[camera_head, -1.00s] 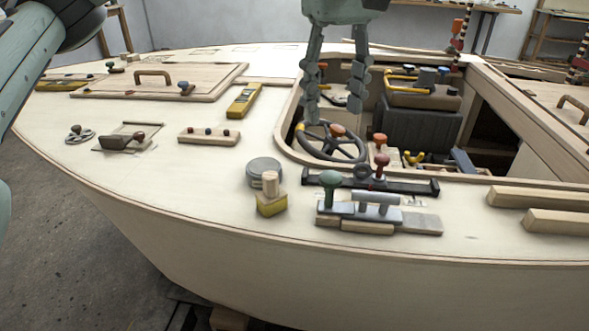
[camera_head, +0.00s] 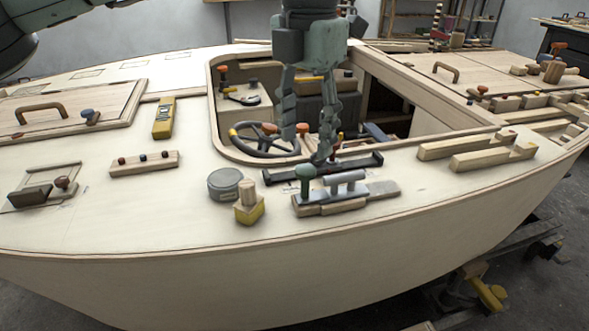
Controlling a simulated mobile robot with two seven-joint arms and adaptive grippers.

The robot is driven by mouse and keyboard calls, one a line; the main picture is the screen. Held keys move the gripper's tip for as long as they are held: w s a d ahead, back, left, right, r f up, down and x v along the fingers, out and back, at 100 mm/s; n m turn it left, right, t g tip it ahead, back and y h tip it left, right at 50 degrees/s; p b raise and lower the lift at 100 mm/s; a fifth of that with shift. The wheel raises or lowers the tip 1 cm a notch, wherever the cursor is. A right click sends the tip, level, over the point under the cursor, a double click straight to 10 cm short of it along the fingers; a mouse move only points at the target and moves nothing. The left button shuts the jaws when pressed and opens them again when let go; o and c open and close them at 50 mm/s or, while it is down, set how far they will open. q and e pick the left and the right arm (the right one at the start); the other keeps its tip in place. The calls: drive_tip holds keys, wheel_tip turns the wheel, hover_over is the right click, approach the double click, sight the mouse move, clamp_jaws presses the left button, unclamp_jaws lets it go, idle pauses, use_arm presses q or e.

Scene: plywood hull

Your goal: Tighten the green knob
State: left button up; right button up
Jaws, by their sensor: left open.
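The green knob (camera_head: 305,173) stands upright on a short stem at the left end of a grey metal clamp or latch (camera_head: 348,192) on the near deck of the hull. My left gripper (camera_head: 305,148) comes down from the top of the picture with its fingers pointing down and apart, empty. Its fingertips appear just above and behind the knob in the picture. One fingertip overlaps the knob's upper right edge; I cannot tell whether it touches. My right gripper is not in view.
A round grey tin (camera_head: 224,183) and a yellow-based wooden block (camera_head: 249,206) stand left of the knob. A black bar (camera_head: 348,166) lies behind it. The cockpit opening holds a steering wheel (camera_head: 262,140). Wooden strips (camera_head: 494,155) lie to the right.

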sight(306, 169)
use_arm(q)
wheel_tip(306, 169, down, 6)
drive_tip(key=shift+f, duration=0.55)
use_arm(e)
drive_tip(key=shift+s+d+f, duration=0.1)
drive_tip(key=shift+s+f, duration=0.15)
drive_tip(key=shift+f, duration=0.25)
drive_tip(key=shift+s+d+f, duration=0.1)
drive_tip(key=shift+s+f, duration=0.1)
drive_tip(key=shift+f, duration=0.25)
use_arm(q)
drive_tip(key=shift+c, duration=0.4)
